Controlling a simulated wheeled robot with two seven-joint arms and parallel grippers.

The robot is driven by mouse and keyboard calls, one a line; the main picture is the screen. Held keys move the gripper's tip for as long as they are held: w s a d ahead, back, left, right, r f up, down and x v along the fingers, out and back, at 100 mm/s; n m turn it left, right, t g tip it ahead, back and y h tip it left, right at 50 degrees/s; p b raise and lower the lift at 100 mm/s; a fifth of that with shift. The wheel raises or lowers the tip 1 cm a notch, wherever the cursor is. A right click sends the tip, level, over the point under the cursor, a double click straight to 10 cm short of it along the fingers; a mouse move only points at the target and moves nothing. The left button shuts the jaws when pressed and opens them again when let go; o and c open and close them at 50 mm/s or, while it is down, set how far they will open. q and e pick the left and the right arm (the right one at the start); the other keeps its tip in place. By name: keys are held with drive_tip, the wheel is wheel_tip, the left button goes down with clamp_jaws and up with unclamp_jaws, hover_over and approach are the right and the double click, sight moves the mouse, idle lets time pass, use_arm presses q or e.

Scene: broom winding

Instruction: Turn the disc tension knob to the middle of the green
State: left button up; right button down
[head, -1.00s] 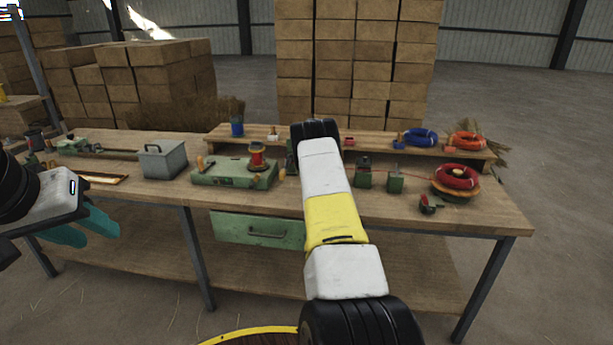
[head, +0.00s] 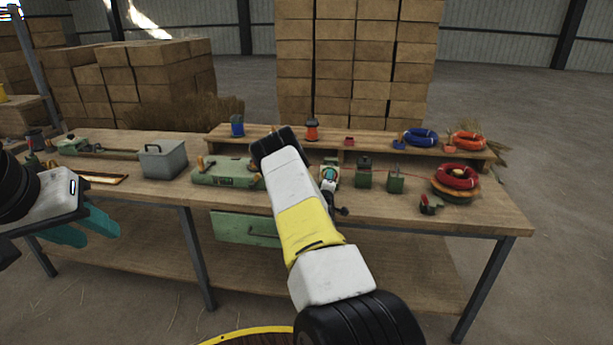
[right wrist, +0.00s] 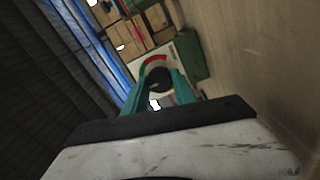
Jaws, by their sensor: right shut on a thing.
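In the right wrist view the dark round tension knob (right wrist: 160,76) sits on a pale dial plate with a coloured arc (right wrist: 154,59), red clearly showing; the green part and any pointer are too small to read. My right gripper (right wrist: 160,84) has its teal fingers on either side of the knob, shut on it. My left gripper (head: 86,228) hangs at the left, before the bench, open and empty.
The green winder (head: 222,171) and grey box (head: 163,159) stand left on the bench (head: 490,215). Small green blocks (head: 395,181) and a red wire coil (head: 457,176) are to the right. A raised shelf behind holds spools and coils.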

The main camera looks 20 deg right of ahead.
drive_tip(key=shift+f, duration=0.1)
idle(0.4)
drive_tip(key=c, duration=1)
unclamp_jaws()
drive_tip(key=shift+s, duration=0.1)
drive_tip(key=v, duration=0.7)
drive_tip(key=shift+s+a, duration=0.2)
drive_tip(key=shift+s, duration=0.1)
